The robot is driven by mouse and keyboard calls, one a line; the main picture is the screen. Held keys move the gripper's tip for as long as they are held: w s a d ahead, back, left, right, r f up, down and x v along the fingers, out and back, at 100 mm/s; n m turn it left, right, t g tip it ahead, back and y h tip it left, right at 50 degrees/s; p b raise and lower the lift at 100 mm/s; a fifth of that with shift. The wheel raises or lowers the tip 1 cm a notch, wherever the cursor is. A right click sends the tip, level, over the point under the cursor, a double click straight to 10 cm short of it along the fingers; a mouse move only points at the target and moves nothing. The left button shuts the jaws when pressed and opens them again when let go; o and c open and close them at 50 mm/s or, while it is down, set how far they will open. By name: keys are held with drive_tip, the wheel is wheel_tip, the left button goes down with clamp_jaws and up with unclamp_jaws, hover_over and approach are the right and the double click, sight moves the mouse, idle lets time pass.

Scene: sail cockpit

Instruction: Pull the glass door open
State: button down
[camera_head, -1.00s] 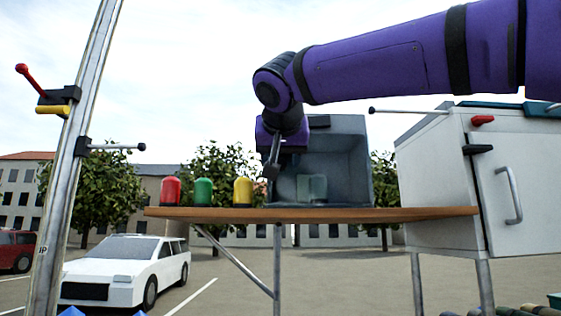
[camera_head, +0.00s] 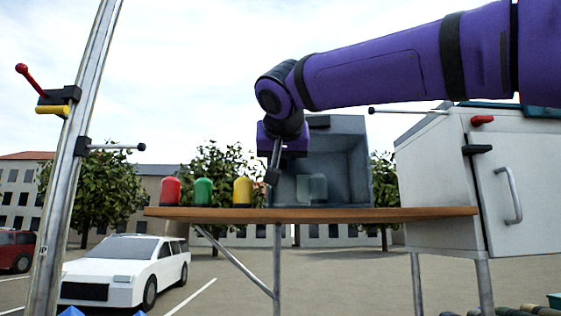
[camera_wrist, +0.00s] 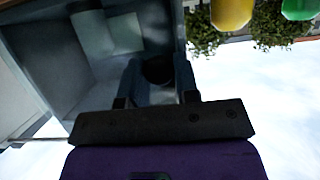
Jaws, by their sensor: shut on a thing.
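A grey-blue box (camera_head: 345,124) with a see-through front stands on the wooden table top. The glass door (camera_head: 300,165) is hard to tell apart from the box's inside, so I cannot tell how far it stands open. My gripper (camera_head: 272,178) points down at the box's left front edge. In the wrist view my gripper (camera_wrist: 157,75) has its two fingers around a dark rounded piece (camera_wrist: 158,71), which looks like the door's handle. A pale block (camera_head: 312,188) shows inside the box, and it also shows in the wrist view (camera_wrist: 125,33).
Red (camera_head: 171,191), green (camera_head: 203,192) and yellow (camera_head: 243,191) domed pieces stand left of the box on the table top (camera_head: 400,214). A white cabinet (camera_head: 435,190) with a handle stands at right. A metal post (camera_head: 75,160) with levers rises at left.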

drive_tip(key=shift+s+d+n+y, duration=0.15)
drive_tip(key=shift+s+n+y, duration=0.15)
drive_tip(key=shift+s, duration=0.4)
drive_tip(key=s+d+n+g+y, duration=0.4)
drive_tip(key=s+d+n+y, duration=0.45)
drive_tip(key=s, duration=0.35)
drive_tip(key=s+d+n+g+y, duration=0.2)
drive_tip(key=d+n+g, duration=0.2)
drive_tip(key=d, duration=0.4)
drive_tip(key=s+d+n+g+y, duration=0.1)
drive_tip(key=d+n+g+y, duration=0.1)
drive_tip(key=d+n+g, duration=0.3)
drive_tip(key=shift+s+d+g, duration=0.4)
drive_tip(key=shift+d+g, duration=0.1)
drive_tip(key=shift+d, duration=1.05)
drive_tip(key=shift+n+y, duration=0.25)
